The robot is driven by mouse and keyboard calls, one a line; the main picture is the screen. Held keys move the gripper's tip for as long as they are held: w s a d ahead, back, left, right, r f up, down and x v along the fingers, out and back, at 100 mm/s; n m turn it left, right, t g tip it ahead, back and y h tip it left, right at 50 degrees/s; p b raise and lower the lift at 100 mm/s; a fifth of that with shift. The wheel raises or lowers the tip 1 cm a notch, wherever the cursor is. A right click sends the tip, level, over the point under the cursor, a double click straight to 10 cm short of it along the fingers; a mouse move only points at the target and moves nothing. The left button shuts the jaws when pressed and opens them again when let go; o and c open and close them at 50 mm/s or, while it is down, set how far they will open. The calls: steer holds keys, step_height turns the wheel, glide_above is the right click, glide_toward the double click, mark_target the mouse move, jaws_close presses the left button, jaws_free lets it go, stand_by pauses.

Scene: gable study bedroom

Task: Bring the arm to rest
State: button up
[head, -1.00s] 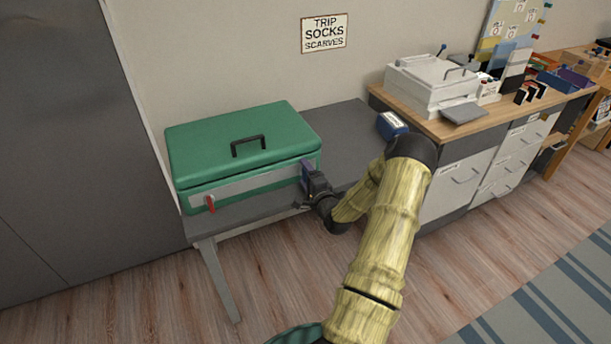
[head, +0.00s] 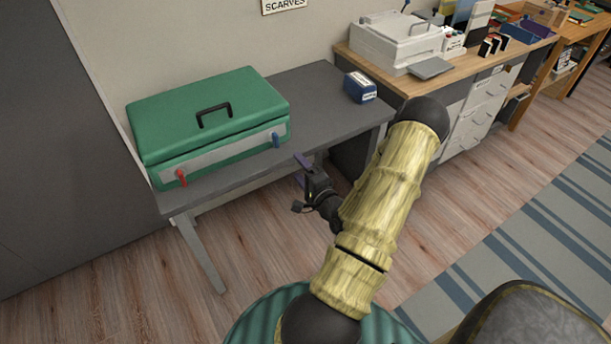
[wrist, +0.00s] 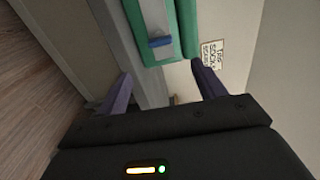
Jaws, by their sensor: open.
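My gripper (head: 301,182) is in front of the grey table's front edge, apart from the green case, with its jaws open and nothing between them. In the wrist view its two purple fingers (wrist: 163,92) stand wide apart. The closed green case (head: 208,122) sits on the grey table (head: 321,92), with a black handle on its lid. A red latch (head: 181,177) and a blue latch (head: 275,140) are on its front. The blue latch also shows in the wrist view (wrist: 160,41). My arm is bent, with its elbow raised toward the wooden desk.
A small blue box (head: 360,87) stands on the grey table's right part. A wooden desk (head: 398,82) with a white machine (head: 394,42) is at the back right. The wood floor in front of the table is clear, with a striped rug (head: 520,245) to the right.

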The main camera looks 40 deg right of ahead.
steer(key=v, duration=0.2)
steer(key=shift+s+a, duration=0.1)
steer(key=shift+s, duration=0.2)
steer(key=shift+w, duration=0.1)
steer(key=w+a+n+g+y, duration=0.2)
steer(key=w+a+n+g, duration=0.15)
steer(key=a+n, duration=0.3)
steer(key=w+a+n+g+y, duration=0.2)
steer(key=w+a+n+g, duration=0.1)
steer(key=a+n+g, duration=0.3)
steer(key=s+a+r+n+g, duration=0.35)
steer(key=s+a+r, duration=0.2)
steer(key=a, duration=0.35)
steer(key=s+a+r+n+g, duration=0.2)
steer(key=s+a+r+n, duration=0.35)
steer(key=a, duration=0.35)
steer(key=w+p+v, duration=0.2)
steer(key=p+v, duration=0.7)
steer(key=w+r+p+v, duration=0.1)
steer(key=w+p+v, duration=0.1)
steer(key=p+v, duration=0.7)
steer(key=shift+d+r+p, duration=0.3)
steer(key=shift+d+p, duration=0.25)
steer(key=shift+d, duration=0.05)
